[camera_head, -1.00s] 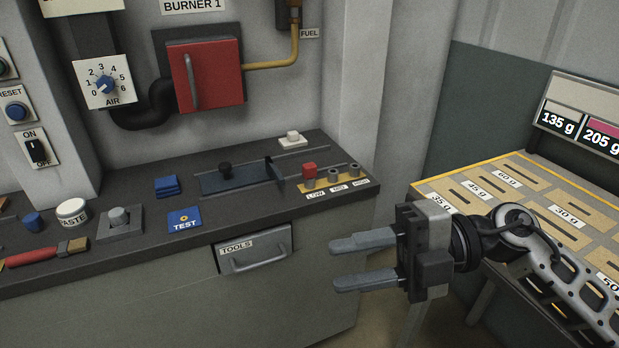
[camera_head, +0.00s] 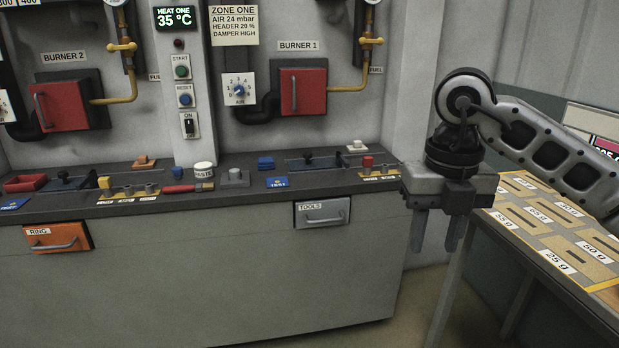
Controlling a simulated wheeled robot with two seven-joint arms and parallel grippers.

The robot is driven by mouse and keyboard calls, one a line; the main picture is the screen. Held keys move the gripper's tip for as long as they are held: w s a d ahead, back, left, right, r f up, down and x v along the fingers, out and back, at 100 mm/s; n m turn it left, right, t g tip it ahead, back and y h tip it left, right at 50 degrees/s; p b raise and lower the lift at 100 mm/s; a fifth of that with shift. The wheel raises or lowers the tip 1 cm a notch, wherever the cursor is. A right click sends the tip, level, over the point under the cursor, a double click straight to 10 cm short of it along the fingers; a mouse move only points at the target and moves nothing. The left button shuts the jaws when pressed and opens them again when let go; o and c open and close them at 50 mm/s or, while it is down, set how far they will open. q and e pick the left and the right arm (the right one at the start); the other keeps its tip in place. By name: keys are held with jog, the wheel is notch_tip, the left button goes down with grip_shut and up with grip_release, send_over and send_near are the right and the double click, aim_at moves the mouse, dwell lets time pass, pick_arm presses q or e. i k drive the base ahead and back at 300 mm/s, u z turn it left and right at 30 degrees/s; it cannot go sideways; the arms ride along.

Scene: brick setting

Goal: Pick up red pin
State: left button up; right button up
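The red pin (camera_head: 367,162) stands upright in the leftmost hole of the yellow strip (camera_head: 381,176) at the right end of the counter. Two more grey holes sit to its right on that strip. My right gripper (camera_head: 433,238) hangs in front of and to the right of the counter's right end, its fingers pointing down. It is open and empty, apart from the pin and lower than it in the picture. My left gripper is not in view.
The dark counter (camera_head: 240,196) carries a damper slide (camera_head: 315,162), a white block (camera_head: 357,146), blue blocks (camera_head: 265,163) and a paste jar (camera_head: 204,170). A tools drawer (camera_head: 322,212) is below. A weight table (camera_head: 545,225) stands at right, under my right arm.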

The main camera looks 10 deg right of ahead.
aim_at(368, 161)
jog(key=z, duration=0.65)
jog(key=i, duration=0.55)
jog(key=z, duration=0.6)
jog(key=i, duration=1.1)
jog(key=u, duration=0.95)
jog(key=i, duration=0.65)
jog(key=u, duration=0.7)
